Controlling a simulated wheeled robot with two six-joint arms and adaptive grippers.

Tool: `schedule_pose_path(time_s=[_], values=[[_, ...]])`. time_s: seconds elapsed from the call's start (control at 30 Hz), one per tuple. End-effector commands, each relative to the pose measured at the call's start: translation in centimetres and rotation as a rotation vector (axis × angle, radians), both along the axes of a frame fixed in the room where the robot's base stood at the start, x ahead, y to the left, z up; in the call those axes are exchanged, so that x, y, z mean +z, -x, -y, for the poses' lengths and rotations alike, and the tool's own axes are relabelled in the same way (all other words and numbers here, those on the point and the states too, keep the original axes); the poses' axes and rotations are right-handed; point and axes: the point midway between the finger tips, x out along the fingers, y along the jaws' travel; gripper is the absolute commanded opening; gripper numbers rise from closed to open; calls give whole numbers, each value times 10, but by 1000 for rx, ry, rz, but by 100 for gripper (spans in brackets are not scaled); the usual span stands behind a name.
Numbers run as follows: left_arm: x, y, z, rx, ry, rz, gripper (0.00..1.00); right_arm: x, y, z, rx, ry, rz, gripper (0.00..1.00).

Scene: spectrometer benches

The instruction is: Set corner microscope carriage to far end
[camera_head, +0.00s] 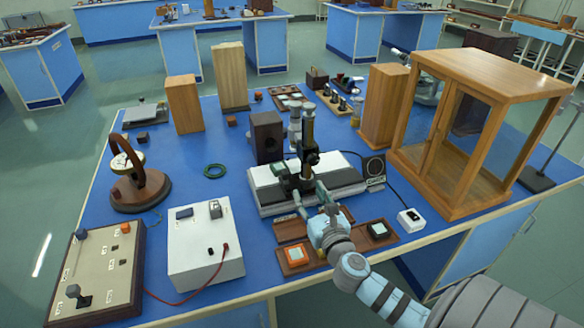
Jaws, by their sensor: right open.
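The microscope carriage (308,158) carries a dark upright column and stands on a long pale grey base with a black top (342,178), near the front middle of the blue bench. It sits around the middle of the base as seen here; its lower part is partly hidden by my gripper. My right gripper (309,197) reaches in from the lower right and is open, its fingers at the front edge of the base, close to the carriage. I cannot tell whether they touch it. My left gripper is not in view.
A wood-framed glass cabinet (474,122) stands to the right. A white box with a red lead (203,243) and a control panel (98,268) are to the left. Small trays with square buttons (294,254) lie in front.

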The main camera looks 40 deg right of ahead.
Motion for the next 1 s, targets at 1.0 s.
schedule_pose_path(time_s=[1.0], values=[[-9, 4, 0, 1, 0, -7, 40, 0, -106, 36, 2, -3, 1, 15]])
